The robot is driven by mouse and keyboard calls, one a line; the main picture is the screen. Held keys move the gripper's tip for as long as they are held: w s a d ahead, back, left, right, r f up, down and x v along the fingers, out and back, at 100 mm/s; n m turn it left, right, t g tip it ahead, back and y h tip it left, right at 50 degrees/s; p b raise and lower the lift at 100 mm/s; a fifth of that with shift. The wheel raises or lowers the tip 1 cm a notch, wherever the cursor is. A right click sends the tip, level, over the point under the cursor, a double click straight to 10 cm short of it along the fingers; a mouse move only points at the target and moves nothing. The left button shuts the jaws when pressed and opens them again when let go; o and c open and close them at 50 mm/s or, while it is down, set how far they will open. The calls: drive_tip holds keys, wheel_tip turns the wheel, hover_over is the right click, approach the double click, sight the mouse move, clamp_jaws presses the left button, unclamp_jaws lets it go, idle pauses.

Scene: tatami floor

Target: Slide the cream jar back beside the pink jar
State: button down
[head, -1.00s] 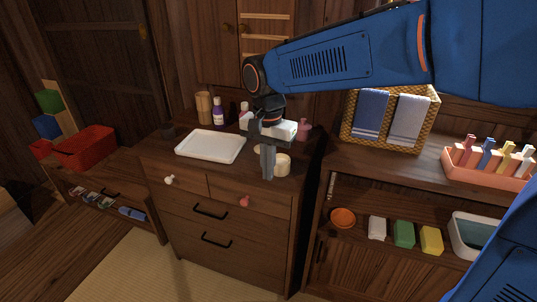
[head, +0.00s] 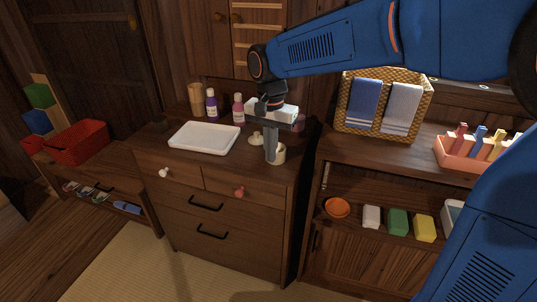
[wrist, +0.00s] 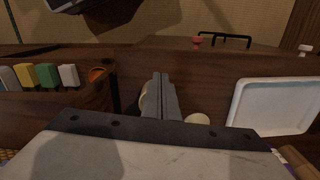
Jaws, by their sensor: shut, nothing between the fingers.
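The cream jar (head: 280,155) stands on the chest top near its right front. In the wrist view the cream jar (wrist: 145,102) is partly hidden by my fingers. My gripper (head: 271,160) points down with its fingers shut and empty, close against the jar's left side in the head view; I cannot tell whether they touch. My shut fingers also show in the wrist view (wrist: 160,85).
A small cream piece (head: 256,138) sits left of my fingers. A white tray (head: 205,138) lies further left. A purple bottle (head: 211,106), a pink bottle (head: 238,110) and a wooden cup (head: 195,98) stand at the back. The chest's right edge is near the jar.

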drive_tip(key=w+d, duration=0.1)
drive_tip(key=w, duration=0.2)
drive_tip(key=w+d, duration=0.2)
drive_tip(key=w, duration=0.1)
drive_tip(key=w+d, duration=0.2)
drive_tip(key=w, duration=0.2)
drive_tip(key=shift+w, duration=0.1)
